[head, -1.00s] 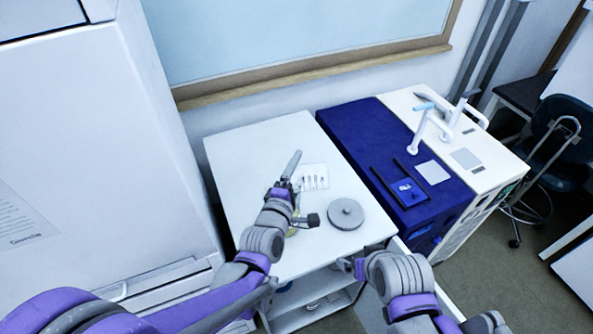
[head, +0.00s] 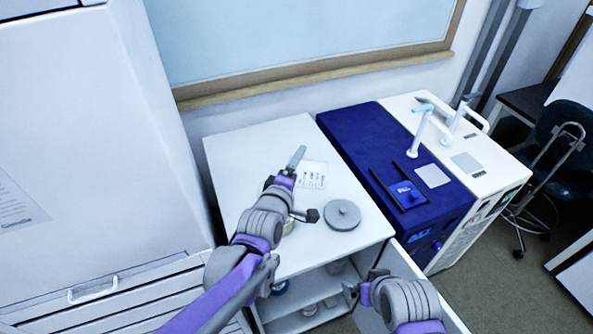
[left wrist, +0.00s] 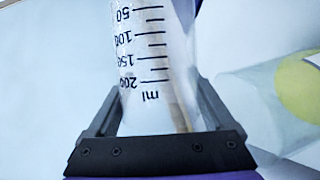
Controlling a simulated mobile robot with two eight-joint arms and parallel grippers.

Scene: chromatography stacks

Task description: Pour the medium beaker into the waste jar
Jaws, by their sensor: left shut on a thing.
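My left gripper (head: 290,170) is over the white cabinet top, shut on a clear beaker. In the left wrist view the beaker (left wrist: 150,50) stands between the two fingers, with black millilitre marks that read upside down. The gripper hides the beaker in the head view; its tilt and contents are unclear. A pale round vessel with a yellow patch (left wrist: 297,85) shows at the right of the left wrist view, perhaps the waste jar. In the head view, a yellowish vessel (head: 291,229) is mostly hidden behind my left wrist. My right gripper (head: 361,288) is by the open cabinet door; its opening is unclear.
A grey round disc with a knob (head: 342,215) lies on the cabinet top (head: 235,165), right of my left gripper. A white sheet with small marks (head: 313,175) lies behind it. A blue machine (head: 350,130) stands to the right. The open cabinet below holds several items.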

